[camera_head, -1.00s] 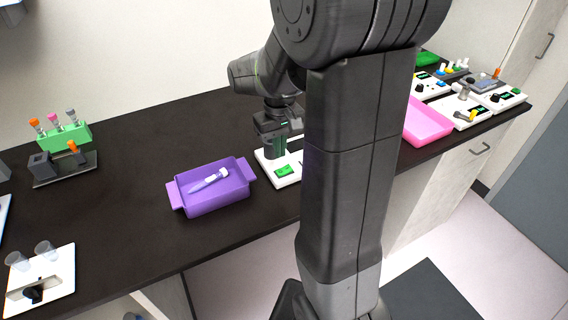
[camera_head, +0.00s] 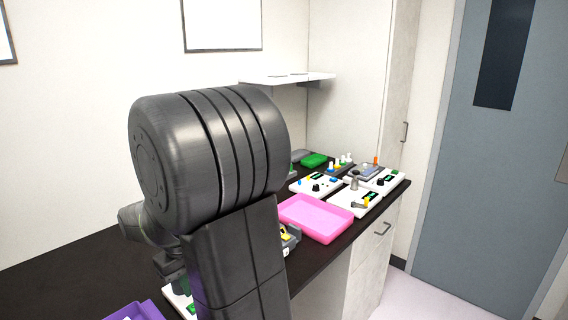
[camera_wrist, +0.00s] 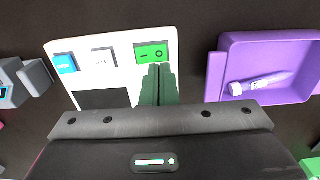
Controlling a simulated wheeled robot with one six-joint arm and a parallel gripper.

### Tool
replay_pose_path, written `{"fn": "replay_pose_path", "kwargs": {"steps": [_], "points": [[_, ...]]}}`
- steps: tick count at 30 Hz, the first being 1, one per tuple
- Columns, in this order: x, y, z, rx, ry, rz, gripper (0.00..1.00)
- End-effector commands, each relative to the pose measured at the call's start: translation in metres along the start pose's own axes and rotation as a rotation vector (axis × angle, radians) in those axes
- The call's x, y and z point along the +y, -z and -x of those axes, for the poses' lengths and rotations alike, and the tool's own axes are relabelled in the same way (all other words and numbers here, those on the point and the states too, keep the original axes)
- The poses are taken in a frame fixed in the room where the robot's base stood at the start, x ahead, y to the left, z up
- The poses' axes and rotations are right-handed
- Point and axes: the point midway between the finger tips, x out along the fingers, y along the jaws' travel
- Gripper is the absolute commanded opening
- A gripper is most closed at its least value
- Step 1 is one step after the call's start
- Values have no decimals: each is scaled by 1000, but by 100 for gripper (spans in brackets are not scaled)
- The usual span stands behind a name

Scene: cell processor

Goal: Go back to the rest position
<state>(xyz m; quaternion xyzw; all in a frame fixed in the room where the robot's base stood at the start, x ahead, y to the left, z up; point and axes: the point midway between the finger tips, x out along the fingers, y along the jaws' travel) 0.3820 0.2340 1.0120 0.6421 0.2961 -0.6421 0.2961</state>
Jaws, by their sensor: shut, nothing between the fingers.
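My gripper (camera_wrist: 158,80) is shut and empty in the wrist view. Its dark green fingers lie together over a white panel (camera_wrist: 100,48), with the tips by a green switch (camera_wrist: 152,53) marked "– O". In the head view my arm stands large in the foreground and its wrist points down at the left; the fingertips are hidden there.
A purple tray (camera_wrist: 215,75) holding a capped tube (camera_wrist: 258,83) lies just right of the gripper. In the head view a pink tray (camera_head: 318,236) and white control panels (camera_head: 355,201) stand farther along the dark counter, with a cabinet (camera_head: 372,262) below.

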Motion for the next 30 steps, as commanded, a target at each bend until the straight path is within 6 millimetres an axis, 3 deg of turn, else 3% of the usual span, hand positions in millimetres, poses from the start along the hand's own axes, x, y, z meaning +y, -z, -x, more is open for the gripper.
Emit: {"fn": "replay_pose_path", "kwargs": {"steps": [1,6,12,25,30], "points": [[0,0,-12,-1,0,0,0],[0,0,-32,-1,0,0,0],[0,0,-43,-1,0,0,0],[0,0,-38,0,0,0,0],[0,0,-26,0,0,0,0]]}}
